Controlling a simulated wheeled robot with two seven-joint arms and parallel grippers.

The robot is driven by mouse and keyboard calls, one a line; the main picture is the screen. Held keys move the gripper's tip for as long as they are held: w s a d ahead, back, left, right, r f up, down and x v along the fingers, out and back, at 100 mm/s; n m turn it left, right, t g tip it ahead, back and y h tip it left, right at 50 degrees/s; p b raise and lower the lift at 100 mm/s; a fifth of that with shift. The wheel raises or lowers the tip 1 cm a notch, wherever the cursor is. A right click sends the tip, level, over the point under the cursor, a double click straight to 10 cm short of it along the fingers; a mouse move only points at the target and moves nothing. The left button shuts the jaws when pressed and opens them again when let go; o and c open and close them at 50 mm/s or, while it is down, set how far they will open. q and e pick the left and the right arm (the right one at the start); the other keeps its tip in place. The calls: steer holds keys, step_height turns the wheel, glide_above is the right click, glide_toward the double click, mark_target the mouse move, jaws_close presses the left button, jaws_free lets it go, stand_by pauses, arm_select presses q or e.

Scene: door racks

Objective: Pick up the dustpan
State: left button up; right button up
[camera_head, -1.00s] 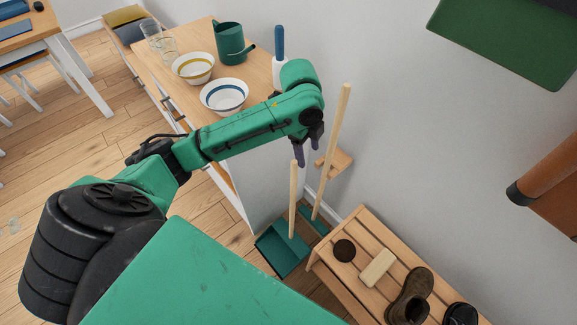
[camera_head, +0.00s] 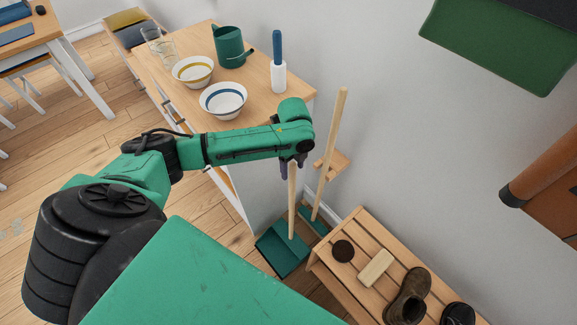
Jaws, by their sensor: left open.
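The dustpan (camera_head: 282,252) is a teal pan with a tall upright wooden handle. It stands on the floor between the cabinet and the slatted bench. My left gripper (camera_head: 292,168) is open and points down at the top of the dustpan's handle. The handle's upper end shows at the fingers, but I cannot tell whether they touch it. My right gripper is not in view.
A broom (camera_head: 330,150) with a wooden stick stands just right of the handle, by a small wooden wall holder (camera_head: 338,163). The cabinet top (camera_head: 255,68) carries bowls and a green watering can (camera_head: 230,45). The slatted bench (camera_head: 352,285) holds boots and brushes.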

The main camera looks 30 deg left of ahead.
arm_select(q)
jaws_close()
steer(key=shift+w, duration=0.1)
stand_by(1.3)
